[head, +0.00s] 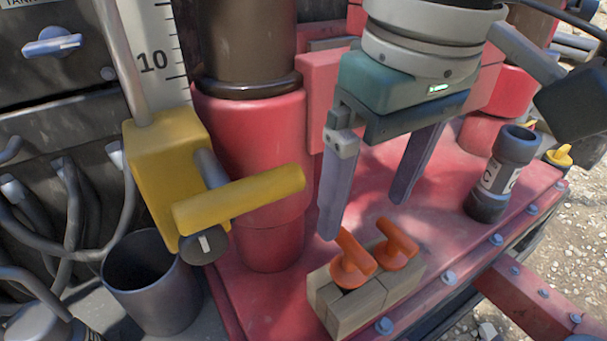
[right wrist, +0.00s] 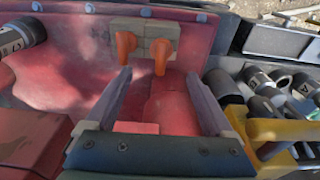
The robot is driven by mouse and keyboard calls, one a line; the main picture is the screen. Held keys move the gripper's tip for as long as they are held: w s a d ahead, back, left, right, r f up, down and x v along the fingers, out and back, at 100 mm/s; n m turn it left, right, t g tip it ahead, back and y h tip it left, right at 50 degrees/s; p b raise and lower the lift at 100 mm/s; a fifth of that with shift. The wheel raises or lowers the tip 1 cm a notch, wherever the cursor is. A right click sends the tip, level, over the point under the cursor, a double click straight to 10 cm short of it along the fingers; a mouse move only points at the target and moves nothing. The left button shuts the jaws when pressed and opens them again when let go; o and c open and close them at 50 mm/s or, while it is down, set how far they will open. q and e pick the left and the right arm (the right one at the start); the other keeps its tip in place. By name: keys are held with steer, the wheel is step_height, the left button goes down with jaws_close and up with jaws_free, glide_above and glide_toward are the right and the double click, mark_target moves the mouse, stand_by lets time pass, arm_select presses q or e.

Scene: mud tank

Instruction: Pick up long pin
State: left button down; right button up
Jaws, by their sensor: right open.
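Two orange pins with T-shaped handles stand in a wooden block (head: 345,312) on the red deck. The left pin (head: 353,264) and the right pin (head: 398,243) show only their upper parts. Their shafts are hidden in the block, so I cannot tell which is the long one. In the right wrist view the pins (right wrist: 126,44) (right wrist: 160,54) are beyond the fingertips. My right gripper (head: 365,218) is open and empty, pointing down above and behind the block. Its fingers (right wrist: 158,75) are apart from both pins. My left gripper is not in view.
A red cylinder (head: 255,160) and a yellow handle (head: 240,198) stand to the left. A dark cup (head: 150,285) is below the handle. A dark labelled cylinder (head: 500,172) stands on the deck at right. The deck between is clear.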

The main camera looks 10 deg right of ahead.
mark_target(355, 246)
step_height(355, 246, down, 4)
steer(key=shift+a+r, duration=0.1)
steer(key=shift+r, duration=0.05)
steer(key=f, duration=0.1)
steer(key=f+b, duration=0.1)
steer(key=f, duration=0.3)
steer(key=shift+w+f+b, duration=0.15)
steer(key=shift+w+b, duration=0.15)
steer(key=shift+w, duration=0.05)
steer(key=shift+a, duration=0.1)
jaws_close()
